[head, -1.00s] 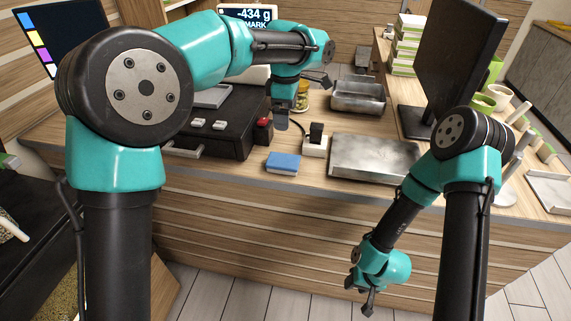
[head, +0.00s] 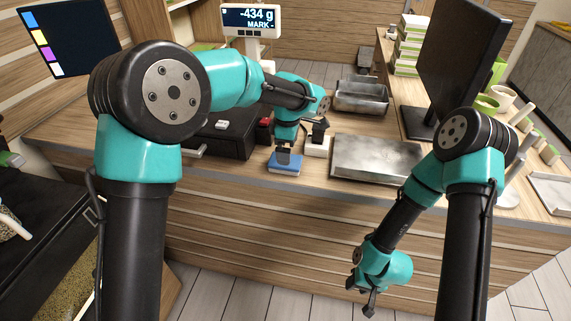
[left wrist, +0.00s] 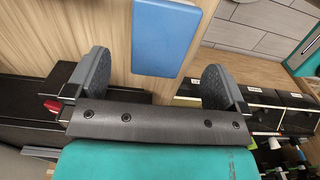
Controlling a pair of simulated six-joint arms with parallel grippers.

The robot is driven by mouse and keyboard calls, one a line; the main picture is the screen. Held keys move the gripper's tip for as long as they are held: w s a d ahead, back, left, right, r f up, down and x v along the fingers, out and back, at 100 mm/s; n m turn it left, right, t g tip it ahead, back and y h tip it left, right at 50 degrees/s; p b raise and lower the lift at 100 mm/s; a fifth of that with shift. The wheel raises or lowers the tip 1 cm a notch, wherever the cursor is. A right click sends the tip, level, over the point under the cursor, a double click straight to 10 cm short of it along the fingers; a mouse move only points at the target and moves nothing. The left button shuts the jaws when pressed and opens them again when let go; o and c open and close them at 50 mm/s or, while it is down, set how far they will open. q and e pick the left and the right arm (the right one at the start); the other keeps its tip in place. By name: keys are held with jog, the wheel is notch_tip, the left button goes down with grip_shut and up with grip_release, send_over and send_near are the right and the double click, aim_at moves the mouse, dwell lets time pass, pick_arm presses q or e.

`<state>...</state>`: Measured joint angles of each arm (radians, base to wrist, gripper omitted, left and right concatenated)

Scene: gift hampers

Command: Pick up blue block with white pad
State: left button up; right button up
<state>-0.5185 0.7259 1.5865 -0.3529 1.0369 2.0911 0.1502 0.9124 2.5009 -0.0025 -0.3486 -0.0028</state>
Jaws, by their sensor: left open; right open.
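The blue block (head: 285,167) with its thin white pad underneath lies on the wooden counter near the front edge. My left gripper (head: 284,155) is just above and behind it in the head view, pointing down and partly covering it. In the left wrist view the blue block (left wrist: 166,38) lies ahead of and between the two spread fingers of my left gripper (left wrist: 157,82), with nothing held. The white pad is hidden in that view. My right gripper (head: 369,297) hangs open and empty over the floor in front of the counter.
A white socket box with a black plug (head: 317,146) stands right of the block. A metal plate (head: 376,159) lies further right. A black cash drawer (head: 222,140) is on the left, and a metal tray (head: 361,98) and monitor (head: 455,65) stand behind.

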pick_arm(q)
jog(key=shift+f, duration=0.25)
jog(key=shift+a+f, duration=0.15)
jog(key=shift+f, duration=1.1)
jog(key=shift+a+f, duration=0.15)
jog(key=shift+f, duration=1.1)
jog(key=shift+c, duration=0.4)
jog(key=c, duration=0.9)
